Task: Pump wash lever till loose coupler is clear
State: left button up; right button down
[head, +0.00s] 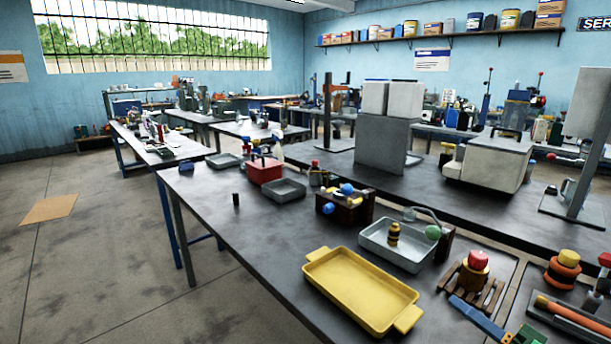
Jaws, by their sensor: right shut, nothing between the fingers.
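A small dark-and-yellow banded piece, which looks like the loose coupler (393,236), stands upright in a grey metal wash tray (372,252). A green ball knob (432,232), apparently the wash lever's end, is at the tray's right side by a curved pipe (427,211). How dirty the coupler is cannot be made out. My right gripper (456,303) reaches in at the lower right, its blue fingers shut and empty, below the wooden rack and apart from the knob. My left gripper is not in view.
A yellow tray (362,292) lies in front of the wash tray. A wooden rack (466,288) holds a red-topped yellow piece (475,271). A wooden box with blue balls (345,208) is behind left.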

aim_at(433, 232)
jog(key=k+j, duration=0.8)
jog(key=k, duration=0.05)
